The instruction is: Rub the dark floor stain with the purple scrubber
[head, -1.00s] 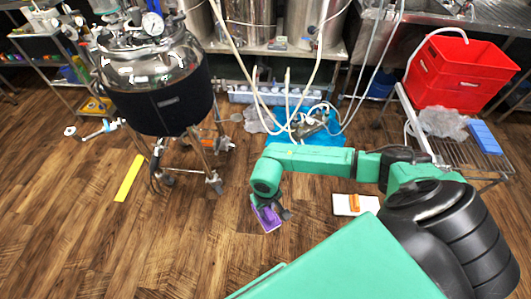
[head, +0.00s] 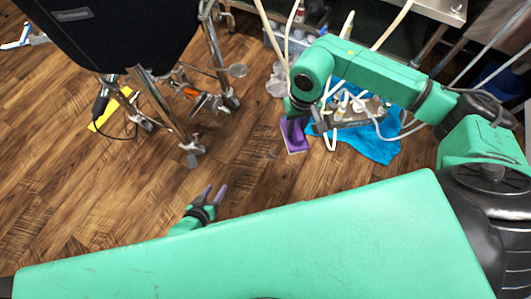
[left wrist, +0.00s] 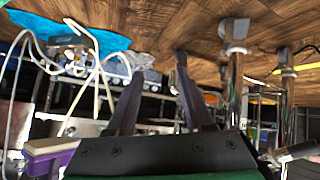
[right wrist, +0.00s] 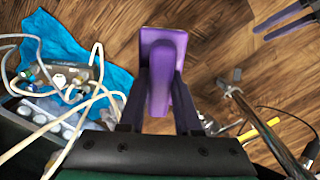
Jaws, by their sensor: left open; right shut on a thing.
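My right gripper (head: 292,112) is shut on the purple scrubber (head: 295,142), held low over the wooden floor; I cannot tell whether it touches. In the right wrist view the scrubber's handle (right wrist: 163,95) sits between the two fingers, with its flat base beyond. My left gripper (head: 212,194) is open and empty, to the left of and nearer than the scrubber. Its spread fingers (left wrist: 158,92) show in the left wrist view. I cannot make out the dark stain distinctly from the dark wood grain.
A dark-jacketed vessel (head: 110,30) on metal legs stands at the left, near my left gripper. A blue cloth (head: 372,146) with hoses and fittings lies right of the scrubber. A yellow strip (head: 112,112) lies behind the vessel's legs. Floor between the grippers is clear.

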